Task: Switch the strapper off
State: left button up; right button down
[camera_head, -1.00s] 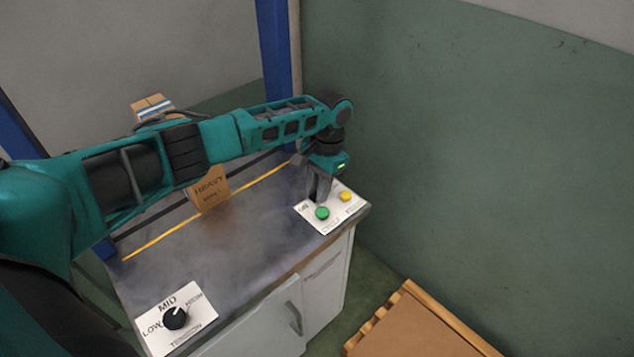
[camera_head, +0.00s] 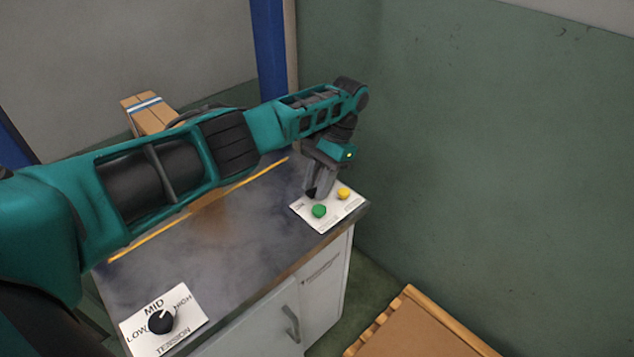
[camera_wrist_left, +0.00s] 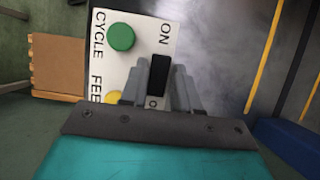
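The strapper is a grey cabinet with a dark worktop (camera_head: 235,240). At its far right corner is a white panel (camera_head: 329,222) with a green button (camera_head: 319,211), a yellow button (camera_head: 344,194) and a black switch. In the left wrist view the black switch (camera_wrist_left: 160,74) lies between the lettering ON and a partly hidden O. My left gripper (camera_head: 311,194) is over the panel, its fingers slightly apart. In the wrist view its fingertips flank the switch; whether they touch it I cannot tell. My right gripper is out of view.
A tension knob (camera_head: 161,320) sits on another white plate at the worktop's near left. A brown box (camera_head: 151,112) with a striped band is behind my left arm. A wooden pallet-like thing (camera_head: 425,325) is on the floor, lower right. A green wall (camera_head: 480,150) stands close behind.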

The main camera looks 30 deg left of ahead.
pick_arm(q)
jog(key=shift+o, duration=1.4)
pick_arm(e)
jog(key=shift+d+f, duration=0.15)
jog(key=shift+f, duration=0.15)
pick_arm(q)
jog(key=b+v, duration=0.1)
jog(key=v, duration=0.5)
jog(key=shift+w+d+r, duration=0.15)
jog(key=shift+r, duration=0.1)
jog(key=shift+w+r, duration=0.1)
jog(key=shift+r, duration=0.35)
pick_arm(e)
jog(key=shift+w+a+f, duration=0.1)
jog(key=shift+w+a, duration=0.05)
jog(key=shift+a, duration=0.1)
pick_arm(q)
jog(key=shift+f, duration=0.1)
